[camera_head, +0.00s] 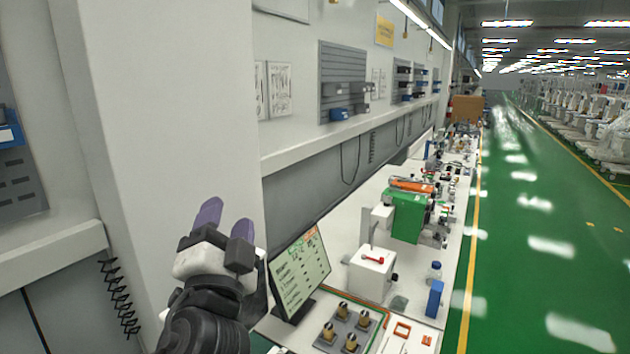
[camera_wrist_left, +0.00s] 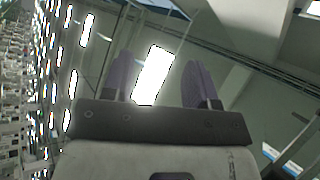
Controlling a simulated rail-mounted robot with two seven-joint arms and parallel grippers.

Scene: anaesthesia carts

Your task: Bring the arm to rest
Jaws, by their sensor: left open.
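My left gripper (camera_head: 225,222) is raised in front of the grey wall column, at the lower left of the head view. Its two purple fingers point upward. In the left wrist view the fingers of the left gripper (camera_wrist_left: 160,82) stand apart with nothing between them. Behind them are the ceiling and a bright lamp. My right gripper is in neither view.
A monitor (camera_head: 299,272) stands on the white bench just right of my left gripper. The green floor (camera_head: 540,240) at right is open.

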